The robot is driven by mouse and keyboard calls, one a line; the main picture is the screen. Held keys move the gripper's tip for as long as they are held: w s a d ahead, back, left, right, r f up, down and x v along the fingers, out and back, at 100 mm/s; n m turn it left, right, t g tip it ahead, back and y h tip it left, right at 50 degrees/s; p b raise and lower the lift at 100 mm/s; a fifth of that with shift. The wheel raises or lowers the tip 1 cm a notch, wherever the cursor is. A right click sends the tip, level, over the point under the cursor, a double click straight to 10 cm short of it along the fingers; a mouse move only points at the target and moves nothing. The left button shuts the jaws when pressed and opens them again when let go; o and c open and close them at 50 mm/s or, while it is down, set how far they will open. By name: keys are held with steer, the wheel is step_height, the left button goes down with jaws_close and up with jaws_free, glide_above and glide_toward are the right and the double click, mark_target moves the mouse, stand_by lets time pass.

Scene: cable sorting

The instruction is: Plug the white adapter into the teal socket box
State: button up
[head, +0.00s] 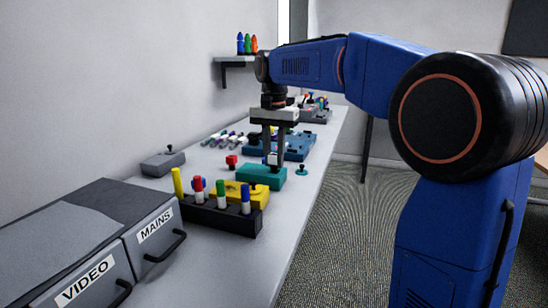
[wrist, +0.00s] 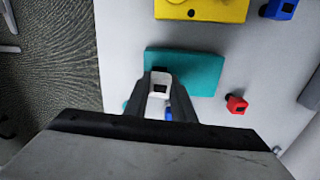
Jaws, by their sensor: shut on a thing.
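My gripper (head: 274,163) points down and is shut on the white adapter (wrist: 160,82). The adapter shows between the fingertips, with a dark opening in its face; in the head view the fingers partly hide it. The teal socket box (head: 258,178) lies on the bench directly under the gripper. In the wrist view the teal box (wrist: 203,75) extends to the right of the adapter, which overlaps the box's left part. A dark spot beside the adapter is partly covered by the fingers. I cannot tell whether the adapter touches the box.
A yellow box (head: 246,194) and a dark rack (head: 222,215) with coloured plugs stand in front. A red adapter (wrist: 236,103) and a blue adapter (wrist: 281,9) are close by. A blue tray (head: 298,147) lies behind. The bench's right edge is near the teal box.

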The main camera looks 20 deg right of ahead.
steer(key=shift+s+f, duration=0.1)
steer(key=shift+f, duration=1.15)
stand_by(1.5)
steer(key=o, duration=1.1)
steer(key=shift+c, duration=1.2)
steer(key=shift+r, duration=0.1)
steer(key=shift+r, duration=0.15)
steer(key=o, duration=0.3)
steer(key=shift+d+r, duration=0.1)
steer(key=shift+r, duration=3.35)
